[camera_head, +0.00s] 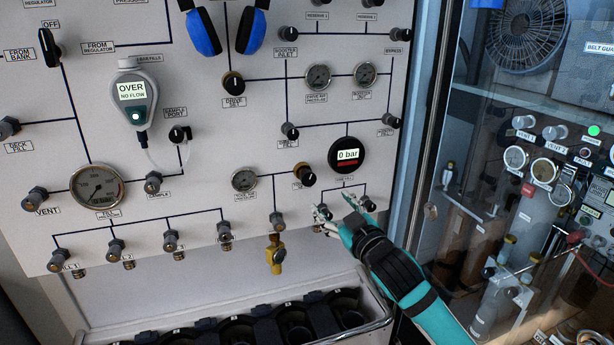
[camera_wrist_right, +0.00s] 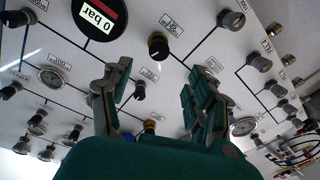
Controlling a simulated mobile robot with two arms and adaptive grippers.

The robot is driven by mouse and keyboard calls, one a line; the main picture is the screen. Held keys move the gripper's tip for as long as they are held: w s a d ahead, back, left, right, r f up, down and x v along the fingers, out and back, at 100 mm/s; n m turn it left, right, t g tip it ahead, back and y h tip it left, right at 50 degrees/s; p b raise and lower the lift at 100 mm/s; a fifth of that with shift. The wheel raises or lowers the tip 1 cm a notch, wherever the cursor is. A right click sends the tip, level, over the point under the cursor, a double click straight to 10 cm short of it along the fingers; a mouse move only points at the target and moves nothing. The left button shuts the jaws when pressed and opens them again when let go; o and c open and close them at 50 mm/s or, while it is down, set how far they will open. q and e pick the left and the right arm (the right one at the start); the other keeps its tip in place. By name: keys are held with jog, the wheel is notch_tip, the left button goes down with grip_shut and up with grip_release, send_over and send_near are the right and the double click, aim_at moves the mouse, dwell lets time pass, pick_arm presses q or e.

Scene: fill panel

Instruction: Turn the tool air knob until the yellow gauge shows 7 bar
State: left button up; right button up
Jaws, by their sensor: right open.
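The tool air knob (camera_head: 304,174) is black with a gold-coloured ring and sits on the pale panel, left of the digital display. It appears to be the gold-ringed knob in the right wrist view (camera_wrist_right: 158,45). A small round gauge (camera_head: 244,179) is left of the knob. Its yellow marking and needle are too small to read. My right gripper (camera_head: 342,208) is below and right of the knob, in front of the panel. In the right wrist view (camera_wrist_right: 160,82) its fingers are apart and empty, and the knob is beyond them. My left gripper is not in view.
A black digital display (camera_head: 347,155) reads 0 bar. Small grey knobs (camera_head: 276,222) and a yellow valve (camera_head: 275,254) are near the panel's lower edge. A rack (camera_head: 345,330) stands below. A glass-fronted cabinet (camera_head: 445,130) is at the right.

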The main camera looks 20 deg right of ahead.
aim_at(310, 182)
jog(key=w+p, duration=0.1)
jog(key=w, duration=0.3)
jog(key=w+a+p, duration=0.1)
jog(key=w, duration=0.4)
jog(key=w+p, duration=0.1)
jog(key=w, duration=0.3)
jog(key=shift+w+a, duration=0.3)
jog(key=shift+w, duration=0.1)
jog(key=c, duration=1.2)
